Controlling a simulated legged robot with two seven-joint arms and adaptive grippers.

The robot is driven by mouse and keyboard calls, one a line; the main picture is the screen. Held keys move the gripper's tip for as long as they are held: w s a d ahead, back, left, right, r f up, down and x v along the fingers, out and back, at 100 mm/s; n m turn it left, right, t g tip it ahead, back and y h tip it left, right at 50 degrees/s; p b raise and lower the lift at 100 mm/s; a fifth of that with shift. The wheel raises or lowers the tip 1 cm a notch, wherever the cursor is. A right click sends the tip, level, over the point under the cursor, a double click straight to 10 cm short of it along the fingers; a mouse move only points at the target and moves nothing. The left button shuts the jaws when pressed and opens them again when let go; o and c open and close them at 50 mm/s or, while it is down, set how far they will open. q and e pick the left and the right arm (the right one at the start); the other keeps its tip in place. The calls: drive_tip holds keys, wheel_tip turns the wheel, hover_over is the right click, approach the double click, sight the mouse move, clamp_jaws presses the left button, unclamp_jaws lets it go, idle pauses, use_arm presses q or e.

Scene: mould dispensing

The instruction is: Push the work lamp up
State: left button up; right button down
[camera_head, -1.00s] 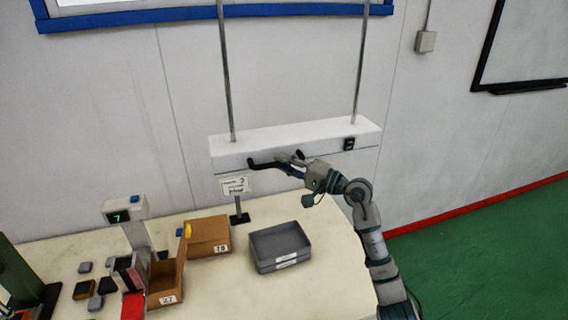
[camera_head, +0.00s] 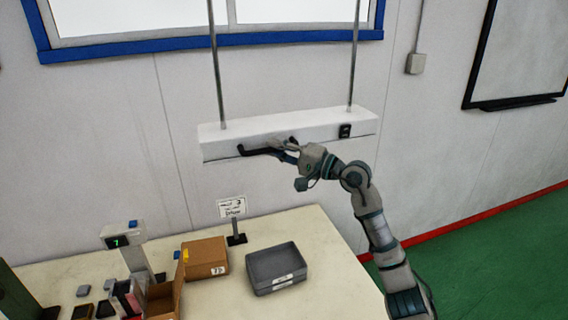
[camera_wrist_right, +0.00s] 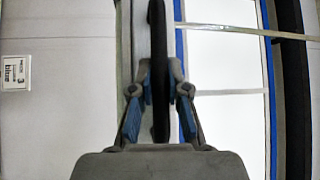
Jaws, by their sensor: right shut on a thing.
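The work lamp (camera_head: 225,136) is a long white bar hung on two grey rods above the table. A black handle (camera_head: 252,151) is on its front lower edge. My right gripper (camera_head: 280,150) is shut on this handle, reaching in from the right. In the right wrist view the dark handle (camera_wrist_right: 158,60) stands upright between the two fingers of the gripper (camera_wrist_right: 160,90). A small black switch (camera_head: 344,131) is at the lamp's right end. My left gripper is not in view.
A blue-framed window (camera_head: 130,38) is behind the lamp.

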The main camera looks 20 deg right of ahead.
drive_tip(key=shift+s+a+r+p, duration=0.15)
drive_tip(key=shift+r+p, duration=0.15)
drive_tip(key=shift+r, duration=0.6)
drive_tip(key=shift+a+r+p, duration=0.15)
drive_tip(key=shift+r+p, duration=0.15)
drive_tip(key=shift+r, duration=0.6)
